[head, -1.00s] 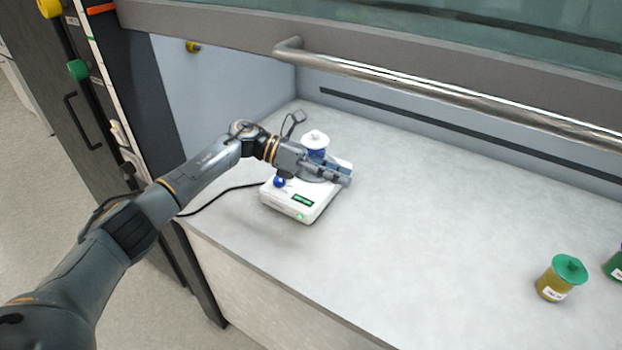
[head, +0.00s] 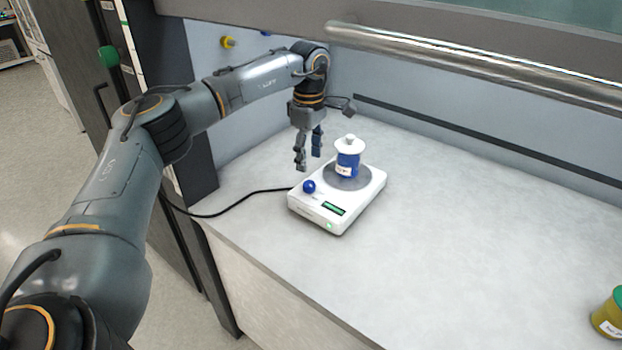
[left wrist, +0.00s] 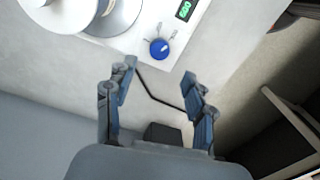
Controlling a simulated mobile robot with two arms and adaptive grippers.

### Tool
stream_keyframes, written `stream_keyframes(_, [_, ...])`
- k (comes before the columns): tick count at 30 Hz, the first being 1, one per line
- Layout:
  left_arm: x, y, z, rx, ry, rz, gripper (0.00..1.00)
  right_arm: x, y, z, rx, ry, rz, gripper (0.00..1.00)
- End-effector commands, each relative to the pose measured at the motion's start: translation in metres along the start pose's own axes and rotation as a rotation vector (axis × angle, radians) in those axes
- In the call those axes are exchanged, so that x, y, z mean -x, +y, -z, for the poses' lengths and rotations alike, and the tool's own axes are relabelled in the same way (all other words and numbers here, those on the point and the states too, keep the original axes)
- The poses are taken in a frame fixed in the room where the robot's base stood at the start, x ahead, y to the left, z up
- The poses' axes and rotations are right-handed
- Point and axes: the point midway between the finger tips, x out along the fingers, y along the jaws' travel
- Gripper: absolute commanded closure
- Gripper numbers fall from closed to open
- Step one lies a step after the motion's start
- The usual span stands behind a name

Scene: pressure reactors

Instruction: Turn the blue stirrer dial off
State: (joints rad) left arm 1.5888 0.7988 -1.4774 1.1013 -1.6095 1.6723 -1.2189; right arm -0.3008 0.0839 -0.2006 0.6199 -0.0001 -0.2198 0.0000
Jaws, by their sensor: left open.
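The blue stirrer dial (head: 309,186) sits on the near left corner of the white stirrer (head: 356,204). It also shows in the left wrist view (left wrist: 159,48), with small label marks around it. The stirrer's display (head: 334,209) is lit green, and a green light glows at its front. A blue vessel with a white lid (head: 347,160) stands on the stirrer's round plate. My left gripper (head: 308,164) is open and empty, pointing down above and behind the dial, apart from it. In the left wrist view its fingers (left wrist: 158,85) are spread below the dial. My right gripper is not in view.
A black cable (head: 235,207) runs from the stirrer to the left over the bench edge. A metal rail (head: 470,67) crosses above the bench. A yellow jar with a green lid (head: 608,318) stands at the right. The bench right of the stirrer is clear.

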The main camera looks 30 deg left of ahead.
Motion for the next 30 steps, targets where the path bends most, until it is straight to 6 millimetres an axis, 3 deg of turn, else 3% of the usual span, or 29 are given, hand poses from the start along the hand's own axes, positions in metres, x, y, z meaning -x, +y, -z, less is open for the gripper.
stream_keyframes(6, [-0.045, 0.0, 0.0, 0.001, -0.001, 0.002, 0.46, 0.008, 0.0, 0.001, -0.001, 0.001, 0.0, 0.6])
stream_keyframes(12, [-0.071, 0.0, -0.001, 0.0, -0.002, 0.0, 0.46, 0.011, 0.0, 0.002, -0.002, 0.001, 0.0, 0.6])
stream_keyframes(24, [-0.079, 0.0, -0.001, 0.0, -0.002, -0.001, 0.46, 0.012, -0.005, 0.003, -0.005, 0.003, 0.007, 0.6])
stream_keyframes(30, [-0.079, 0.0, -0.001, 0.001, -0.002, -0.001, 0.85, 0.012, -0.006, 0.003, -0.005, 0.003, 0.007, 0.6])
